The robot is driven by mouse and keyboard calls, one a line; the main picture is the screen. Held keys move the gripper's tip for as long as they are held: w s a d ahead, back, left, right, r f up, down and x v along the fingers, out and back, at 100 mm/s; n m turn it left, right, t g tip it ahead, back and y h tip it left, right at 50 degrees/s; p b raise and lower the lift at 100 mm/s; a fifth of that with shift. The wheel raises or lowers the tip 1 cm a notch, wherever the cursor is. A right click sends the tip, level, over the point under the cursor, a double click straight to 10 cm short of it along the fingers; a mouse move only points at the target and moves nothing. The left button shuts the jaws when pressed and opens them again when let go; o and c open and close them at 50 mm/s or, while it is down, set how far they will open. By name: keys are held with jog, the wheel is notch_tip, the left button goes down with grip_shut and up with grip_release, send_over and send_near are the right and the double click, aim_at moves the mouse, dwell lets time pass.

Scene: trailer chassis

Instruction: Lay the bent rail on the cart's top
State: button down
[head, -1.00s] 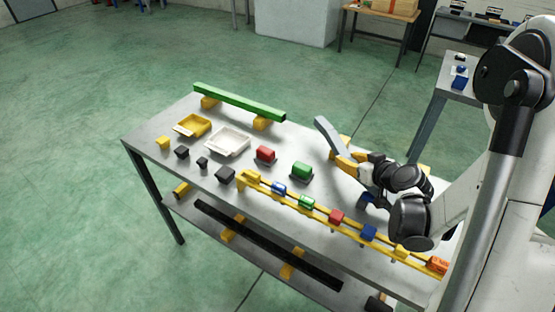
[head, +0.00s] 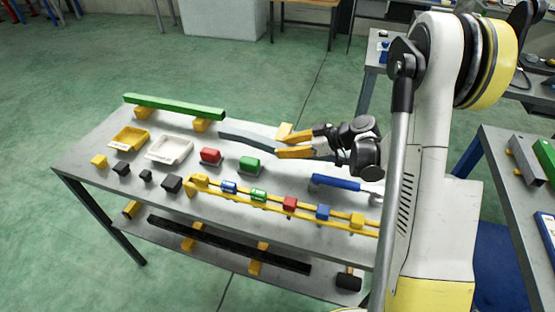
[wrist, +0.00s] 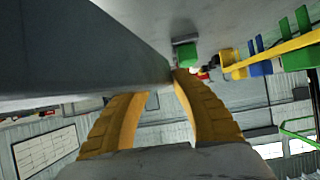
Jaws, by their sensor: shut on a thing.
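The bent rail (head: 247,142) is a grey bar with a kink. My gripper (head: 281,144) has yellow fingers and is shut on one end of it. The rail's free end points left over the grey workbench (head: 130,185), near the green beam; a gap below it is hard to judge. In the wrist view the rail (wrist: 85,50) fills the upper left, large and close, beside my yellow fingers (wrist: 160,86). Its gripped end is partly hidden by the fingers. I cannot tell which surface is the cart's top.
The workbench holds a green beam (head: 175,106) on yellow blocks, yellow (head: 129,139) and white (head: 169,150) trays, red (head: 210,156) and green (head: 250,164) blocks, a yellow rack (head: 270,203) and a blue-handled tool (head: 336,182). Another bench (head: 497,148) stands at right.

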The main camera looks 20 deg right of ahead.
aim_at(280, 163)
jog(key=shift+w+a+f, duration=0.2)
jog(key=shift+w+f, duration=0.15)
jog(key=shift+w, duration=0.15)
jog(key=shift+w+a+f, duration=0.15)
jog(key=shift+w+f, duration=0.15)
jog(key=shift+w, duration=0.15)
notch_tip(280, 163, down, 4)
jog(key=shift+r+b, duration=0.1)
jog(key=shift+b, duration=1.1)
jog(key=c, duration=1.1)
grip_release()
jog(key=shift+s, duration=0.1)
